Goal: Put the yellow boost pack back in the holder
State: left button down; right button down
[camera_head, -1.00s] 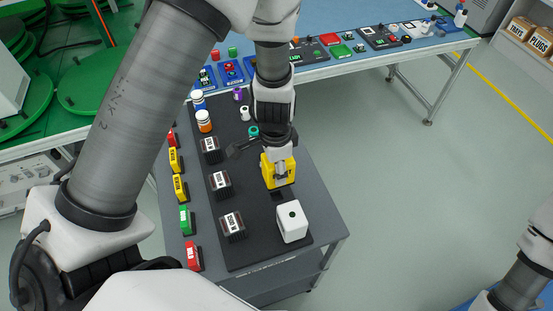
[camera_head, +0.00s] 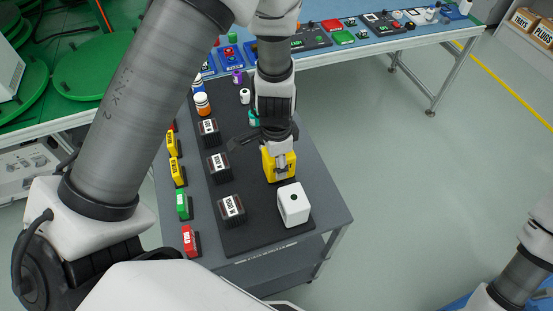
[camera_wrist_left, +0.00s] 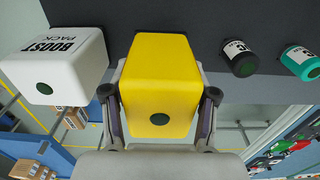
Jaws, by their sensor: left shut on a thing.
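The yellow boost pack (camera_head: 270,168) is held by my left gripper (camera_head: 279,158) over the right part of the black holder board (camera_head: 245,238), just behind the white boost pack (camera_head: 293,205). I cannot tell whether it touches the board, as its underside is hidden. In the left wrist view, the yellow pack (camera_wrist_left: 160,65) fills the middle, with the fingers of my left gripper (camera_wrist_left: 160,105) against its two sides. The white pack (camera_wrist_left: 60,65) stands at left there. My right gripper is out of view.
The board lies on a grey cart (camera_head: 325,205). Dark labelled blocks (camera_head: 231,207) stand left of the yellow pack, with bottles (camera_head: 202,104) behind. Red, yellow and green blocks (camera_head: 182,205) line the left edge. A long table (camera_head: 360,55) runs behind; floor at right is clear.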

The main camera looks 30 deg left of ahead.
pick_arm(q)
jog(key=shift+s+b, duration=0.15)
jog(key=shift+b, duration=0.15)
dwell(0.5)
jog(key=shift+f+b, duration=1.25)
jog(key=shift+b, duration=0.3)
dwell(0.6)
jog(key=shift+c, duration=1.2)
grip_release()
